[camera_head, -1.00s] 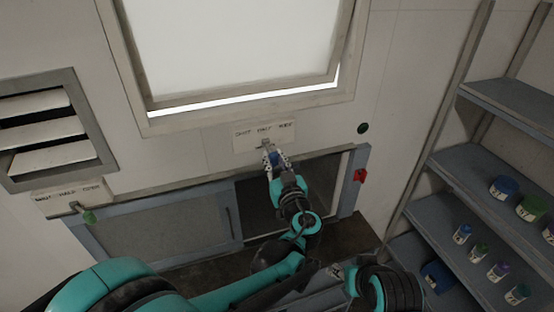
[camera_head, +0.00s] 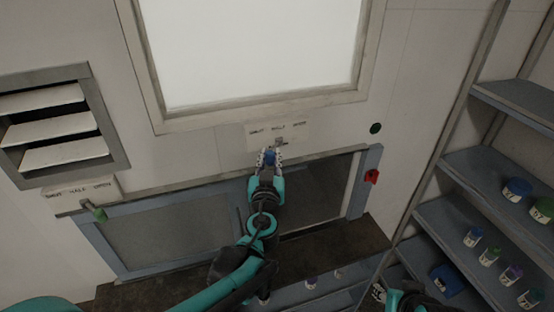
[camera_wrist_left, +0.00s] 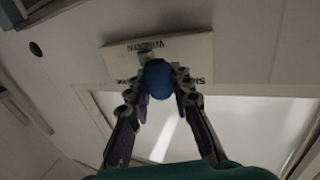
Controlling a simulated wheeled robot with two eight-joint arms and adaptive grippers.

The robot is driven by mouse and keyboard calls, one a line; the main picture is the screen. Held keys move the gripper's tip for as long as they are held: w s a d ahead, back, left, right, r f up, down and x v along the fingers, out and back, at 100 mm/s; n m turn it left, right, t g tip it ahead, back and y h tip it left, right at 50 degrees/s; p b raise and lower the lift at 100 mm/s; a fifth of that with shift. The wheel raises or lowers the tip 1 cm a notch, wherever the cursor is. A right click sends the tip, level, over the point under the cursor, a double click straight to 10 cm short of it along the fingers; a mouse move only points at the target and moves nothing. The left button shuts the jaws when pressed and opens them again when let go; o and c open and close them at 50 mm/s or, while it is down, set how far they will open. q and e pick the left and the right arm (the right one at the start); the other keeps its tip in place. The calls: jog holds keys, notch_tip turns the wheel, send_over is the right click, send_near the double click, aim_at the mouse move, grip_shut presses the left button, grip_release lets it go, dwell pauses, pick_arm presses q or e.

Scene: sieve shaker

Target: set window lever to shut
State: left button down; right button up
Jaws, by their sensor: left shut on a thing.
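The window lever has a blue knob (camera_head: 269,157) and hangs from the window label plate (camera_head: 294,136), marked shut, half and open. The lever leans down and left from its pivot, toward the shut side. My left gripper (camera_head: 268,159) is shut on the blue knob; in the left wrist view the knob (camera_wrist_left: 158,80) sits between both fingers. The window (camera_head: 250,55) above shows no gap along its lower edge. A small part of what looks like my right gripper (camera_head: 378,292) is at the bottom right, its jaws unclear.
A louvred vent (camera_head: 116,150) with a green-knobbed lever (camera_head: 100,215) is at left. Shelves (camera_head: 470,165) with jars stand at right.

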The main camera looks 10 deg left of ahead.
pick_arm(q)
jog(key=shift+a, duration=0.4)
jog(key=c, duration=1.4)
grip_release()
jog(key=shift+w, duration=0.1)
jog(key=shift+c, duration=0.2)
jog(key=shift+o, duration=0.7)
jog(key=shift+w+a+f, duration=0.1)
jog(key=shift+w+a, duration=0.1)
jog(key=shift+a, duration=0.1)
jog(key=shift+s+d, duration=0.3)
jog(key=shift+s, duration=0.1)
jog(key=s+d, duration=0.1)
jog(key=s, duration=1)
jog(key=shift+d, duration=0.35)
pick_arm(e)
jog(key=shift+w+a, duration=0.1)
jog(key=shift+a, duration=0.05)
jog(key=shift+f, duration=0.1)
